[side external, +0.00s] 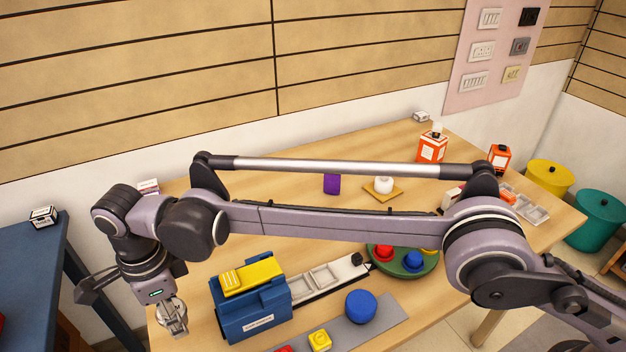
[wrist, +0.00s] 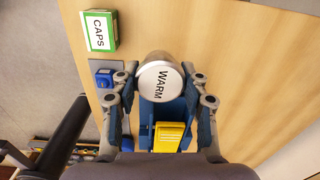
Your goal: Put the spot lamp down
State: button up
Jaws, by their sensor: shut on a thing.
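The spot lamp is a round, silvery-white piece with a pale face marked "WARM" (wrist: 160,82) in the wrist view. My gripper (wrist: 160,92) is shut on it, with one finger on each side. In the side external view my gripper (side external: 174,322) points down near the left end of the wooden table (side external: 290,190), left of the blue box with a yellow top (side external: 228,303). The lamp shows there only as a small pale shape, partly hidden by the fingers. Its height above the table is hard to tell.
The blue box with its yellow top (wrist: 170,130) lies close below the lamp in the wrist view. A green-and-white "CAPS" box (wrist: 98,30) is at upper left. A blue table (side external: 30,260) stands left.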

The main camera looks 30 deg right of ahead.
jog(key=w+d+r+n, duration=0.2)
jog(key=w+d, duration=0.4)
jog(key=w, duration=0.2)
jog(key=w+d+n, duration=0.2)
jog(key=d, duration=0.6)
jog(key=w+d+n, duration=0.3)
jog(key=d, duration=0.5)
jog(key=s+d+n, duration=0.3)
jog(key=s+d, duration=0.1)
jog(key=d, duration=0.6)
jog(key=s+d+f+n, duration=0.1)
jog(key=s+d+n, duration=0.25)
jog(key=d, duration=0.65)
jog(key=s+d+n, duration=0.4)
jog(key=d, duration=0.6)
jog(key=w+a+m, duration=0.2)
jog(key=w+a, duration=1.2)
jog(key=a, duration=0.3)
jog(key=a+f+m, duration=0.1)
jog(key=a+f, duration=0.2)
jog(key=a, duration=1.6)
jog(key=shift+w+a+f, duration=0.1)
jog(key=shift+w+f, duration=0.05)
jog(key=shift+f, duration=1.35)
jog(key=shift+w+f, duration=0.15)
jog(key=shift+f, duration=1.35)
